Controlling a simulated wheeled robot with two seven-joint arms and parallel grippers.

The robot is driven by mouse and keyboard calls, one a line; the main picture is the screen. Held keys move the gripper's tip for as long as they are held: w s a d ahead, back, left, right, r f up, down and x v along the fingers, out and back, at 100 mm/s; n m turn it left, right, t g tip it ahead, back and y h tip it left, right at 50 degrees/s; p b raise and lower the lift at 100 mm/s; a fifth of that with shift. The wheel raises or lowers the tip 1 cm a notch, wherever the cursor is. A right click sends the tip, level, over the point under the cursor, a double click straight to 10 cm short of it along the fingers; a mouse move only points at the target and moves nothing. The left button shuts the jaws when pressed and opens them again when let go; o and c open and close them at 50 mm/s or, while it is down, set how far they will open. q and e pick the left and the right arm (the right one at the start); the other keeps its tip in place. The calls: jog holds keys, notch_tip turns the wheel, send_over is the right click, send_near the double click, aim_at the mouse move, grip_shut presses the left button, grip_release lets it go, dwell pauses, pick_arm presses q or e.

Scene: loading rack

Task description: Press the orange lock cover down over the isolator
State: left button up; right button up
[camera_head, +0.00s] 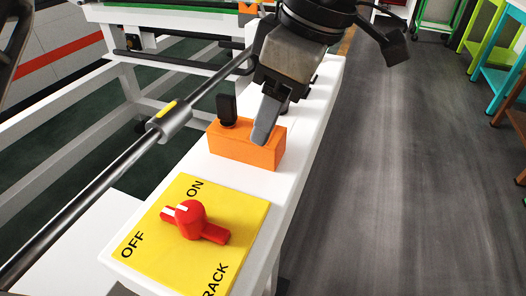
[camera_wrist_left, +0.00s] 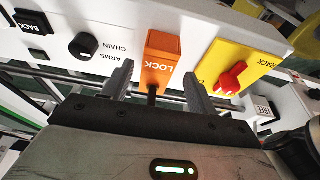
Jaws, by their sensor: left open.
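The orange lock cover (camera_head: 246,148) is a block with a black handle on top, on the white rail beside the yellow panel (camera_head: 240,210). The red isolator (camera_head: 190,216) on that panel is uncovered; its white-marked end faces left, between the OFF and ON labels. My left gripper (camera_head: 266,118) comes down at the cover; one finger overlaps it in the head view, where the other finger is hard to make out. In the left wrist view the cover (camera_wrist_left: 158,62), marked LOCK, lies between the open fingers, gap on both sides. Whether the fingers touch it is unclear.
A black knob (camera_wrist_left: 83,45) marked CHAIN ARMS and a black button (camera_wrist_left: 32,22) marked BACK sit farther along the panel. Open grey floor (camera_head: 400,180) lies right of the rail.

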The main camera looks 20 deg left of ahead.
pick_arm(q)
jog(key=b+x, duration=0.2)
jog(key=x, duration=0.1)
jog(key=shift+f, duration=0.3)
jog(key=shift+a, duration=0.1)
pick_arm(e)
jog(key=shift+w+a+f, duration=0.1)
jog(key=shift+f, duration=0.45)
pick_arm(q)
jog(key=c, duration=0.9)
jog(key=shift+r+p, duration=2.5)
jog(key=shift+r, duration=1)
pick_arm(e)
jog(key=shift+r, duration=2.55)
